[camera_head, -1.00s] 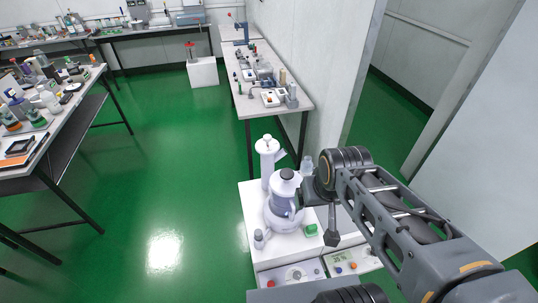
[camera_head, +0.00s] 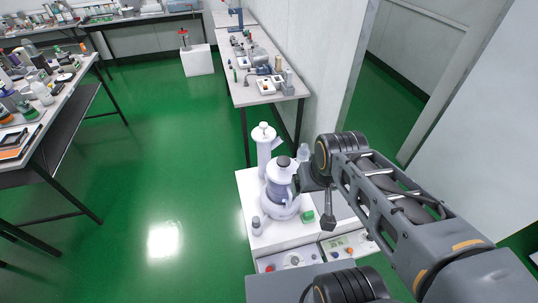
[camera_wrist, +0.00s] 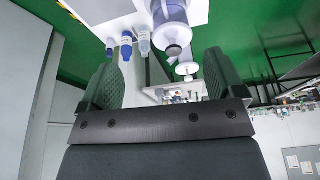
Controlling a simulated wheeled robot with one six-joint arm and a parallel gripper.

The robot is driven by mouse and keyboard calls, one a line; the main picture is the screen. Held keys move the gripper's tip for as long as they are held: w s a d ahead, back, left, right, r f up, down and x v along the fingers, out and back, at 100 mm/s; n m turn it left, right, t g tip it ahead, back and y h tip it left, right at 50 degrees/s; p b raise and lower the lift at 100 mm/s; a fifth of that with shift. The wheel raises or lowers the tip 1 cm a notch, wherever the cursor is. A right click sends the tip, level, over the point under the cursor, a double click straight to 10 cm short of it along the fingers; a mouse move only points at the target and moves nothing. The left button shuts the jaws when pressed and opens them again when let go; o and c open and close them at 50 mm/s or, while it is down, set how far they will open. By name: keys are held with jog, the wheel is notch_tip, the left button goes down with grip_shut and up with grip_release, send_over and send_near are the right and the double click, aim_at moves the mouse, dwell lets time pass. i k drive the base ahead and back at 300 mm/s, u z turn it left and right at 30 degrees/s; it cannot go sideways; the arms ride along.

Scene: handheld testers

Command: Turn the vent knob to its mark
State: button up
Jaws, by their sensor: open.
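In the head view my gripper (camera_head: 299,184) is close to the right side of the vessel, partly lost against my arm. I cannot make out the vent knob or its mark for certain.
A tall white column (camera_head: 264,148) stands behind the vessel, and a small bottle (camera_head: 257,226) and green item (camera_head: 308,216) stand beside it. Boxes with knobs (camera_head: 290,259) and a display (camera_head: 341,243) are in front. A wall rises at the right; green floor lies open at left.

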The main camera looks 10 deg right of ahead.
aim_at(263, 126)
jog(key=u, duration=0.5)
jog(key=k, duration=0.6)
jog(key=u, duration=1.2)
jog(key=i, duration=2.2)
jog(key=z, duration=0.9)
jog(key=i, duration=0.8)
jog(key=z, duration=1)
jog(key=i, duration=0.25)
jog(key=z, duration=0.15)
